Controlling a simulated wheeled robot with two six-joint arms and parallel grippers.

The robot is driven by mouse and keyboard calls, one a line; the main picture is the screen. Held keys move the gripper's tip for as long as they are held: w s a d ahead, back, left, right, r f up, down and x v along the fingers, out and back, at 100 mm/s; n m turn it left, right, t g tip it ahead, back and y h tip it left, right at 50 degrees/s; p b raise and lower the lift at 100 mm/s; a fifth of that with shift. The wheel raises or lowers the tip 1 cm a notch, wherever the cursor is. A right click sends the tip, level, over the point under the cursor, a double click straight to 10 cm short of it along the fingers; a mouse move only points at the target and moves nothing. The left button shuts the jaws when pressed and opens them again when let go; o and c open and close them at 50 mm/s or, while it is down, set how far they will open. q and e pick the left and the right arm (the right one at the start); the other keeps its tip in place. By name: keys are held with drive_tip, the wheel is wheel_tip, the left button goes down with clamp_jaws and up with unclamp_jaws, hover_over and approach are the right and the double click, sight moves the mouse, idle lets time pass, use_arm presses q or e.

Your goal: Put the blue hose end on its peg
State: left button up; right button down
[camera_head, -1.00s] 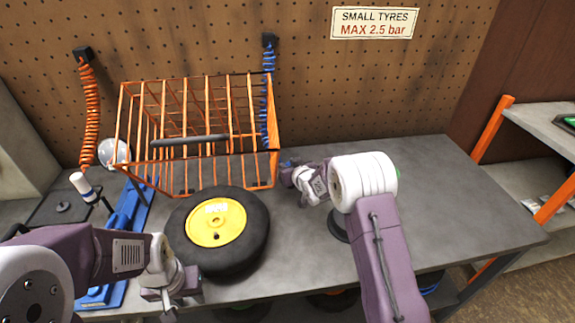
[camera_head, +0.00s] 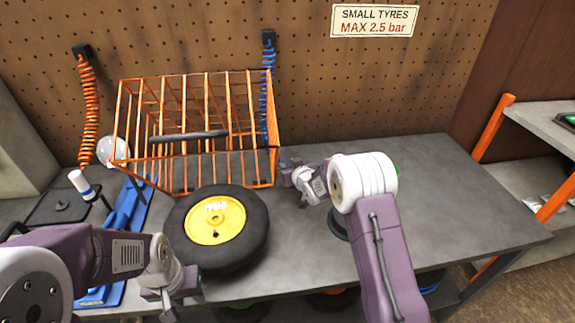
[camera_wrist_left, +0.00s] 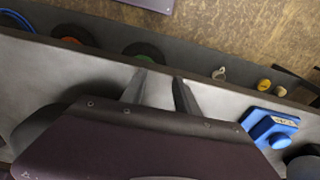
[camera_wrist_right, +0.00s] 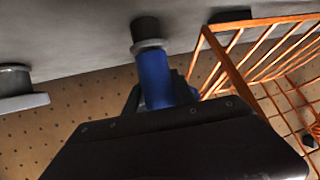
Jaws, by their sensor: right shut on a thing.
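The blue coiled hose (camera_head: 266,100) hangs from a dark holder on the pegboard and runs down behind the orange cage's right side. My right gripper (camera_head: 288,172), on the bench side just right of the cage, is shut on the blue hose end (camera_wrist_right: 153,78). In the right wrist view the end has a blue body, with a pale collar and a dark cylinder beyond it. I cannot tell whether that dark part belongs to the hose end or is a peg. My left gripper (camera_wrist_left: 160,85) is open and empty near the bench's front edge.
The orange wire cage (camera_head: 272,125) stands behind a black tyre with a yellow hub (camera_head: 215,222). A dark round object (camera_head: 337,226) is partly hidden behind my right arm. An orange coiled hose (camera_head: 90,115) hangs at left. The bench's right side (camera_head: 450,200) is clear.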

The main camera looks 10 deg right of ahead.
use_arm(q)
drive_tip(key=shift+s+d+f+b, duration=0.1)
drive_tip(key=shift+s+f+b, duration=0.15)
drive_tip(key=shift+f+b, duration=0.2)
use_arm(e)
drive_tip(key=shift+s+d+f, duration=0.1)
drive_tip(key=shift+s+f, duration=0.1)
drive_tip(key=shift+f, duration=0.2)
drive_tip(key=c, duration=1.3)
unclamp_jaws()
drive_tip(key=shift+s+r, duration=0.1)
use_arm(q)
drive_tip(key=shift+w+r+p, duration=0.15)
drive_tip(key=shift+r+p, duration=0.3)
drive_tip(key=shift+p, duration=0.2)
use_arm(e)
drive_tip(key=shift+v, duration=2.75)
use_arm(q)
drive_tip(key=shift+w+r+p, duration=0.1)
drive_tip(key=shift+r+p, duration=0.3)
drive_tip(key=shift+r, duration=0.05)
use_arm(e)
drive_tip(key=shift+v, duration=2.4)
